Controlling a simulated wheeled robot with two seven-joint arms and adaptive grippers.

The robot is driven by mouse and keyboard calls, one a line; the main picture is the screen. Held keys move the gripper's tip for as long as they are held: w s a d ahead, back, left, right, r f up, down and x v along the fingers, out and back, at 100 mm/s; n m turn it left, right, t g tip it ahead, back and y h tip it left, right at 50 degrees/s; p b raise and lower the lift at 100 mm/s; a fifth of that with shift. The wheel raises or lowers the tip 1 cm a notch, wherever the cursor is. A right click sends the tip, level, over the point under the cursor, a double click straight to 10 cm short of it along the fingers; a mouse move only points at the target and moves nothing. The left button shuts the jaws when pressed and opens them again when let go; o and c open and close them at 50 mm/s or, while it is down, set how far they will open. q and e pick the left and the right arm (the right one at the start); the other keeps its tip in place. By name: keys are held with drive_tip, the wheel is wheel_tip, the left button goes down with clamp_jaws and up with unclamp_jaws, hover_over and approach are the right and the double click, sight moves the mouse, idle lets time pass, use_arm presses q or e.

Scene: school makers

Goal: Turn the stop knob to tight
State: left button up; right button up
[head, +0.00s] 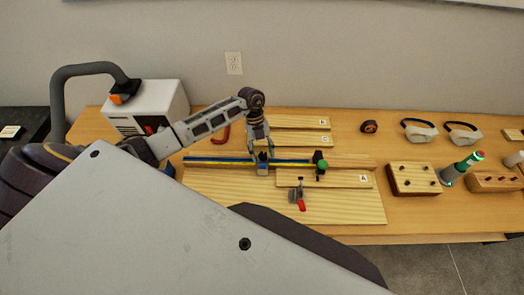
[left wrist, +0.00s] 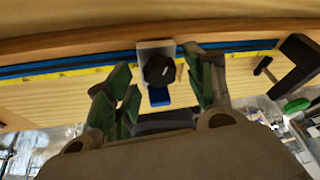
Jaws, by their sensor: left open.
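The stop knob (left wrist: 159,71) is round and black. It sits on a grey plate with a blue block below, on the blue and yellow rail (left wrist: 75,68). In the head view the blue stop (head: 263,167) is near the rail's middle, and its knob is hard to make out there. My left gripper (head: 259,144) reaches down over the stop from behind. In the left wrist view its open green-padded fingers (left wrist: 157,70) are on either side of the knob, with gaps showing. I cannot read any tight mark. My right gripper is not in view.
A black clamp with a green knob (head: 321,163) stands at the rail's right. A red-handled clamp (head: 299,196) is on the board in front. Loose boards (head: 300,122) lie behind.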

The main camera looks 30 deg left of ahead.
use_arm(q)
drive_tip(key=c, duration=1)
